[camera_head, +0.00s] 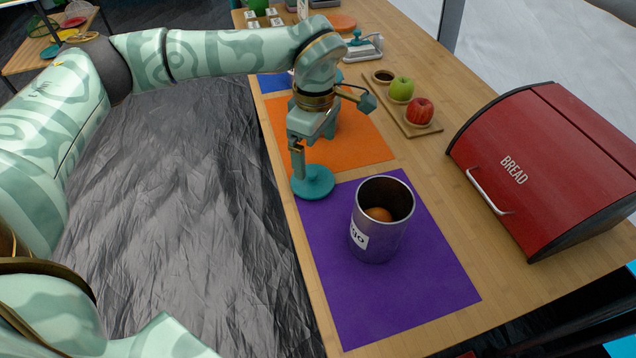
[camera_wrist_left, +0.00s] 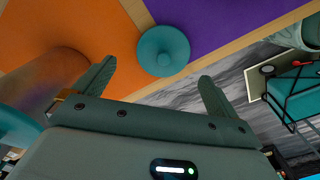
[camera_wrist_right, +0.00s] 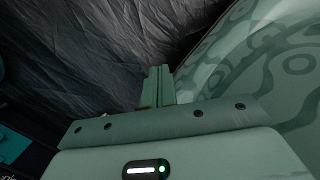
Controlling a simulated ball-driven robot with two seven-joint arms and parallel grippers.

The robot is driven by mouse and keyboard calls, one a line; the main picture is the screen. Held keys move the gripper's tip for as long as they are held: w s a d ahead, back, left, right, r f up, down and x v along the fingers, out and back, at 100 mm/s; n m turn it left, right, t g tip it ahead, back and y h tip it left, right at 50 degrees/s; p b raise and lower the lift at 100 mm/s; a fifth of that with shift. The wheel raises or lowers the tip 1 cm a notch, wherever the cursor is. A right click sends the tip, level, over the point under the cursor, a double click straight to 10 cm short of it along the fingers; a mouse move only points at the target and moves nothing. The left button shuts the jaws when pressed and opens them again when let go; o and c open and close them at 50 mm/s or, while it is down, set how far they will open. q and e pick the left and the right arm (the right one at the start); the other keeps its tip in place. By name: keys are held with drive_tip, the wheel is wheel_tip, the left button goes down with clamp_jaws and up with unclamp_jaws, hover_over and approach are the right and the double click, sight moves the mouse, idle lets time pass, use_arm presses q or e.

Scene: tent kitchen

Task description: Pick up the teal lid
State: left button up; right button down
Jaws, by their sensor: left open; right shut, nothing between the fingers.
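The teal lid (camera_head: 313,184) is a round disc with a small knob. It lies flat near the table's left edge, where the orange and purple mats meet. My left gripper (camera_head: 298,158) points down just above it. In the left wrist view the lid (camera_wrist_left: 163,51) shows beyond and between the spread fingers of my left gripper (camera_wrist_left: 157,72), which is open and empty. I cannot tell whether a finger touches it. My right gripper (camera_wrist_right: 158,72) shows only in its wrist view, shut and empty, against dark crinkled fabric.
A metal canister (camera_head: 368,236) with a brown egg-like thing inside stands on the purple mat (camera_head: 420,295). The orange mat (camera_head: 365,140) lies behind. A red bread box (camera_head: 535,150) stands at right. A green apple (camera_head: 401,89) and a red apple (camera_head: 420,111) sit on a board.

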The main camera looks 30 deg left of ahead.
sight(312, 172)
use_arm(q)
wheel_tip(312, 172, down, 2)
drive_tip(key=shift+f+b, duration=0.2)
drive_tip(key=shift+b, duration=0.1)
drive_tip(key=f+b, duration=0.2)
drive_tip(key=f, duration=0.1)
drive_tip(key=f+b, duration=0.1)
drive_tip(key=f, duration=0.1)
drive_tip(key=shift+s+a, duration=0.2)
drive_tip(key=shift+s, duration=0.15)
drive_tip(key=shift+f, duration=0.2)
drive_tip(key=shift+r, duration=0.15)
drive_tip(key=c, duration=0.8)
use_arm(e)
drive_tip(key=shift+n+h, duration=0.4)
drive_tip(key=shift+n, duration=0.1)
drive_tip(key=d+f, duration=0.1)
drive_tip(key=w+d+f, duration=0.1)
drive_tip(key=shift+w+d+f, duration=0.1)
drive_tip(key=shift+d+f, duration=0.25)
drive_tip(key=shift+f, duration=0.05)
